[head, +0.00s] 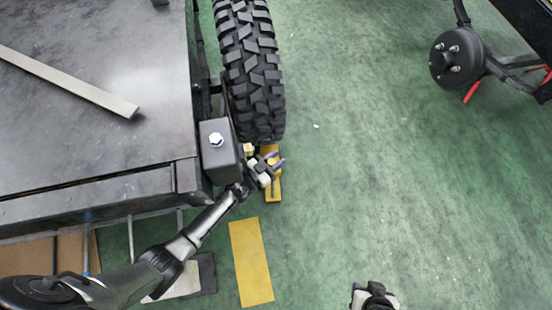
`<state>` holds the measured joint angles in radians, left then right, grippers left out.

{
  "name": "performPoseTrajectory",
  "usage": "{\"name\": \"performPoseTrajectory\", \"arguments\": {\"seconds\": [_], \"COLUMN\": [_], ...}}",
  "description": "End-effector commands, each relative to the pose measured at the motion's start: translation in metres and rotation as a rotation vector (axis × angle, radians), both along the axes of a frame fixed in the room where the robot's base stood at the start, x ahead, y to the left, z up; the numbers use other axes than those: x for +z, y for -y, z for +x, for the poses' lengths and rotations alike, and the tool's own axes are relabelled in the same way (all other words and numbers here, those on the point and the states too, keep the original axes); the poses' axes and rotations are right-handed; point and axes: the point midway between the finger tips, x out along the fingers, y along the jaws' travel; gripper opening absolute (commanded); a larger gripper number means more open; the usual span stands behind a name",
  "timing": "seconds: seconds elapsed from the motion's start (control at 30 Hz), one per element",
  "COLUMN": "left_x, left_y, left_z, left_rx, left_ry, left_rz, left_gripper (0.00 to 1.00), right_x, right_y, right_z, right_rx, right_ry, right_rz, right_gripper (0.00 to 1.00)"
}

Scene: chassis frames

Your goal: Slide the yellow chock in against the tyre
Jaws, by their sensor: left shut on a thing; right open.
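The yellow chock (273,189) lies on the green floor at the foot of the black knobbly tyre (252,75), below it in the picture. My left gripper (271,165) is shut on the chock and hides part of it. The chock's far end runs up close to the tyre's lower edge; I cannot tell whether they touch. My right gripper (374,293) is at the bottom edge, partly cut off, away from the chock and over bare floor. It is open.
A dark metal chassis or bench top (90,120) fills the left, with a grey bar (70,83) on it. A grey box (219,152) stands beside the tyre, close to my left arm. A yellow floor strip (251,262) lies below. A wheel hub (457,59) is at upper right. The middle floor is clear.

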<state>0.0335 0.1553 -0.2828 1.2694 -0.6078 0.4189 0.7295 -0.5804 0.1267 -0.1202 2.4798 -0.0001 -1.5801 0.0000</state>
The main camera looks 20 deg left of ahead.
Motion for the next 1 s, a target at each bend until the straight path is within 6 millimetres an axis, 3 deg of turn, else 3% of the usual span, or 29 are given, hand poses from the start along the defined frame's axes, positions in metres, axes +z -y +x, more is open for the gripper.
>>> {"name": "performPoseTrajectory", "arguments": {"seconds": [0.2,0.57,1.0], "left_x": [0.0,0.0,-0.001], "left_y": [0.0,-0.001,-0.018], "left_z": [0.0,0.001,0.019], "left_rx": [-0.001,0.0,0.002], "left_ry": [0.0,0.0,-0.002], "left_rz": [0.0,0.001,0.002], "left_gripper": [0.0,0.0,0.0], "right_x": [0.0,0.0,-0.004], "right_y": [0.0,-0.003,-0.003], "right_z": [0.0,0.0,0.0], "right_rx": [-0.001,-0.005,-0.007], "right_ry": [0.0,0.0,0.001], "right_rz": [0.001,0.009,0.01], "right_gripper": [0.43,0.43,0.43]}}
